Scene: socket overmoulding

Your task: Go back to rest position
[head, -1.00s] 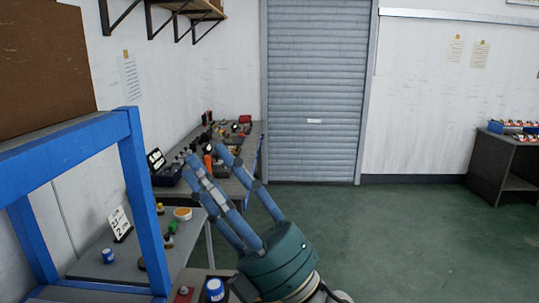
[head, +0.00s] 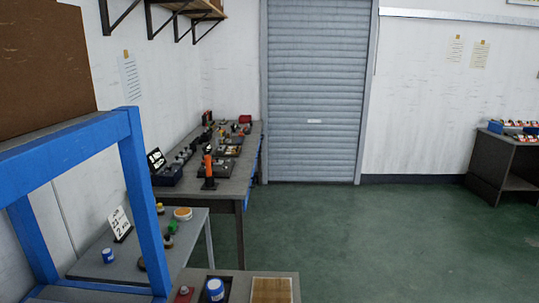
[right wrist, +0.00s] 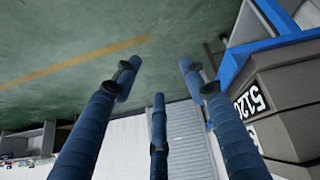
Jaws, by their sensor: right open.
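My right gripper (right wrist: 157,85) shows in the right wrist view with its three blue fingers spread apart. It is open, with nothing between the fingers. Beyond it are the green floor, the white wall and the grey shutter. In the head view neither gripper is in sight. My left gripper shows in no view.
A blue frame (head: 143,190) stands close at the left. Tables (head: 230,180) with tools and small jars line the left wall. A blue-and-white jar (head: 215,289) and a brown square (head: 271,290) sit on the near surface. The green floor (head: 380,240) at centre right is clear.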

